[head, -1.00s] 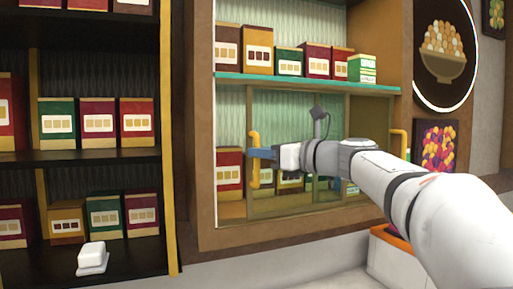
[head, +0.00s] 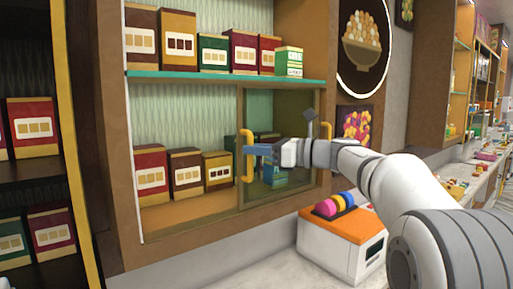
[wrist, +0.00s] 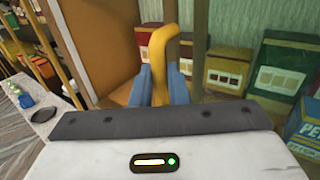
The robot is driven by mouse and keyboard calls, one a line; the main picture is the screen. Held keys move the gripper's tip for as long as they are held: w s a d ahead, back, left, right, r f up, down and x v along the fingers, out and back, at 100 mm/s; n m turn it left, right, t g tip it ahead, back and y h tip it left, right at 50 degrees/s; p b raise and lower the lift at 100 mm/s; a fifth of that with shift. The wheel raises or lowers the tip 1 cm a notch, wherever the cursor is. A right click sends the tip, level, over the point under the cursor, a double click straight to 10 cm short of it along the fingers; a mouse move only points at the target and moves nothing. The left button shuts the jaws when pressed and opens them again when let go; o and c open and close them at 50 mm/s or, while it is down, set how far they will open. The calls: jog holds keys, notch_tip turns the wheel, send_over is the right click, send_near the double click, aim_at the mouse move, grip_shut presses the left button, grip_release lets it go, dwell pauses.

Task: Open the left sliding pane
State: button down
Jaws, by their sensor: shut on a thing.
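The left sliding pane (head: 262,112) is a tinted glass panel in a brown frame in the lower part of the wall cabinet. It stands over the right part of the opening, and the left part is uncovered. Its yellow upright handle (head: 246,172) is on the pane's left edge. My gripper (head: 258,150) reaches it from the right and is shut on the handle. In the wrist view the handle (wrist: 168,45) rises between the two blue fingers of my gripper (wrist: 160,90).
Boxes (head: 185,173) stand on the cabinet floor in the uncovered part. More boxes stand on the teal-edged shelf (head: 225,78) above. A white unit with an orange top (head: 345,228) stands below my arm. Dark shelves (head: 30,172) are at the left.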

jog(key=shift+a, duration=0.15)
jog(key=c, duration=1.6)
grip_release()
jog(key=shift+s+a, duration=0.1)
jog(key=shift+s, duration=0.05)
jog(key=shift+o, duration=1)
jog(key=b+v, duration=0.2)
jog(key=v, duration=0.5)
jog(key=shift+d, duration=0.4)
